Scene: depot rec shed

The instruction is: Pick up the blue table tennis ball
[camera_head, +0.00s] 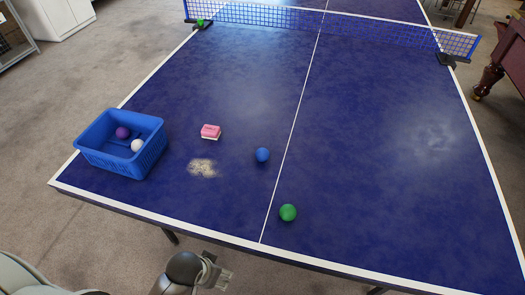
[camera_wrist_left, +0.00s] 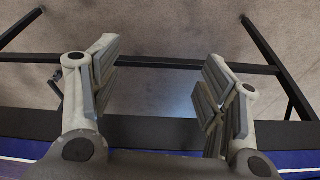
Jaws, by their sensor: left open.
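The blue table tennis ball (camera_head: 262,155) rests on the dark blue table tennis table (camera_head: 380,180), just left of the white centre line, in the head view. My left gripper (camera_head: 221,277) is low in the head view, in front of the table's near edge and well apart from the ball. In the left wrist view my left gripper (camera_wrist_left: 160,85) is open with nothing between its fingers. That view shows floor and dark table-frame bars beyond the fingers, and no ball. My right gripper does not show.
A blue basket (camera_head: 112,160) at the table's left holds a purple ball (camera_head: 122,132) and a white ball (camera_head: 138,145). A net (camera_head: 350,30) crosses behind.

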